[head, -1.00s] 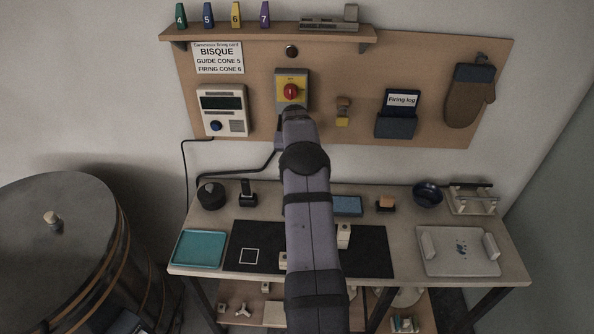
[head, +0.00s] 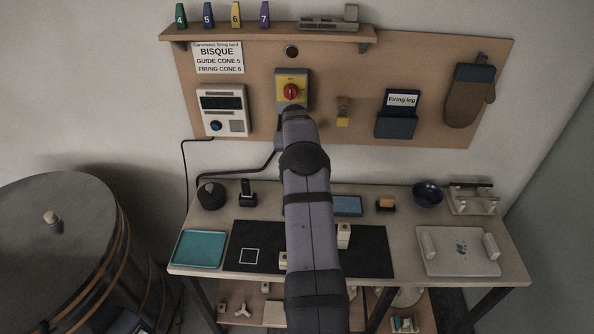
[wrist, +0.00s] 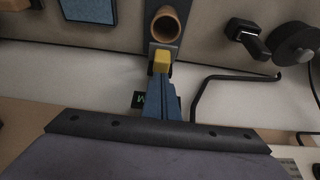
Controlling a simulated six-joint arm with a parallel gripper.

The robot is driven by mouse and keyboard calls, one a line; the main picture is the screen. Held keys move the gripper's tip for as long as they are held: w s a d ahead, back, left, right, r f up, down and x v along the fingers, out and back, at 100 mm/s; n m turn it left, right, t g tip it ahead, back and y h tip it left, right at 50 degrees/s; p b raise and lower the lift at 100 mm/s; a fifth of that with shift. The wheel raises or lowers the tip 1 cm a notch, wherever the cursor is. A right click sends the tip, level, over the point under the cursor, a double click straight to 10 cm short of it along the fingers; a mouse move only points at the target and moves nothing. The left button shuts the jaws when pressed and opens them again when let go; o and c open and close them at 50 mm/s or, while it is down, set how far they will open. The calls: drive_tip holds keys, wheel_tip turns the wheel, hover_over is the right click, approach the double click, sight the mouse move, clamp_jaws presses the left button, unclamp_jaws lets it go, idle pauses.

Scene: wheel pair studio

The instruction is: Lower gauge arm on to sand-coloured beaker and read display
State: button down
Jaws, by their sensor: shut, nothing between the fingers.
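A brown, open-topped round beaker (wrist: 165,22) stands at the top middle of the wrist view, on a dark strip. Just below it is a yellow block (wrist: 161,60), which looks like part of the gauge arm. My gripper (wrist: 161,76) is shut, with its blue fingers pointing at the yellow block. The fingertips are at or very near it; I cannot tell whether they touch. A small dark display (wrist: 139,99) with green characters is partly hidden by the fingers, and I cannot read it fully. In the head view my arm hides the gripper, gauge and beaker.
A blue block (head: 347,206), a black round object (head: 211,195) and a black upright device (head: 247,194) stand along the back of the bench. A teal tray (head: 199,250) lies at left. A wall controller (head: 223,110) and a red knob (head: 290,91) are above.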

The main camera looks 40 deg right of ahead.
drive_tip(key=shift+f, duration=0.2)
drive_tip(key=shift+f+b, duration=0.35)
drive_tip(key=shift+f, duration=0.35)
drive_tip(key=shift+f+b, duration=0.35)
drive_tip(key=shift+b, duration=0.05)
drive_tip(key=shift+f+b, duration=0.7)
drive_tip(key=shift+f, duration=0.3)
drive_tip(key=shift+r, duration=0.15)
drive_tip(key=shift+r+p, duration=2.15)
drive_tip(key=shift+r, duration=1.3)
